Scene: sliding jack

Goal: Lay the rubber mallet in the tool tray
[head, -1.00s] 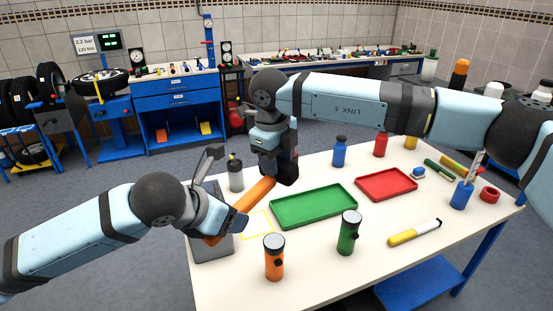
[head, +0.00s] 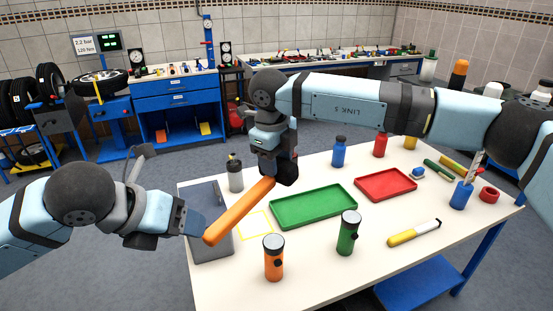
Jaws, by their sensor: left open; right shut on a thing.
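The rubber mallet, with an orange handle (head: 238,212) and a dark head (head: 287,171), slants above the table. My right gripper (head: 272,172) is shut on it near the head end. The free handle end points down-left, over the right side of a grey open tray (head: 215,249), probably the tool tray. My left gripper (head: 197,222) is open beside that handle end, apart from the handle or nearly so, and hides part of the tray. The exact height of the mallet is hard to tell.
A green tray (head: 313,207) and a red tray (head: 386,184) lie to the right. An orange flashlight (head: 274,259) and a green flashlight (head: 348,234) stand in front. A yellow outline (head: 268,231) marks bare table.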

